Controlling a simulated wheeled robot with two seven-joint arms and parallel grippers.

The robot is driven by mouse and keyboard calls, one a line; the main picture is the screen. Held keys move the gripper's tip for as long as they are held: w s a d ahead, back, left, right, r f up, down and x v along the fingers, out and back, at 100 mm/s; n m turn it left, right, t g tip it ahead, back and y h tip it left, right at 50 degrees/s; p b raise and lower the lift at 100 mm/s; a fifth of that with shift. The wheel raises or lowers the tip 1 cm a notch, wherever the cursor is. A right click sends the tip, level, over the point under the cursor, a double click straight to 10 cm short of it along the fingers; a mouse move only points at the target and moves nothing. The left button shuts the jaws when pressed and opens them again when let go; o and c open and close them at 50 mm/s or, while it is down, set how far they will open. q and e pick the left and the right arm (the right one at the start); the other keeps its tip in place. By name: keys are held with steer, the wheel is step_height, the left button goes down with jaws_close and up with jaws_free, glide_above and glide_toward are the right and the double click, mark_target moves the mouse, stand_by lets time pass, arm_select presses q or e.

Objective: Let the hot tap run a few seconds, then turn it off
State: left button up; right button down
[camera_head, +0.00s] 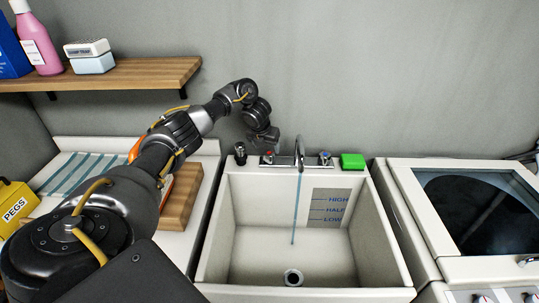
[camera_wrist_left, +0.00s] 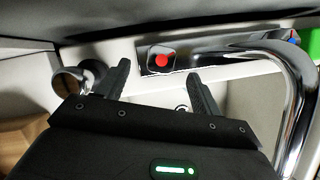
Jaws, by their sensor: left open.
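The hot tap (camera_head: 267,158) has a red mark and sits at the left of the sink's back ledge. In the left wrist view the red-marked knob (camera_wrist_left: 162,60) lies just beyond and between my fingers. The chrome spout (camera_head: 299,152) stands right of it, and a thin blue stream of water (camera_head: 296,205) falls from it into the sink (camera_head: 222,235). The blue-marked cold tap (camera_head: 325,158) is to the right. My left gripper (camera_head: 268,148) is open and empty, above and close to the hot tap; I cannot tell whether it touches. My right gripper is out of view.
A small dark-and-chrome fitting (camera_head: 240,153) stands left of the hot tap. A green block (camera_head: 352,161) is at the ledge's right. A washer with a dark lid (camera_head: 470,212) stands right of the sink. A wooden shelf (camera_head: 130,75) is on the wall. The basin's drain (camera_head: 293,277) is uncovered.

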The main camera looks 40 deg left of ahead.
mark_target(269, 153)
arm_select(q)
steer(key=shift+x, duration=2.95)
steer(key=shift+w, duration=0.1)
steer(key=c, duration=1)
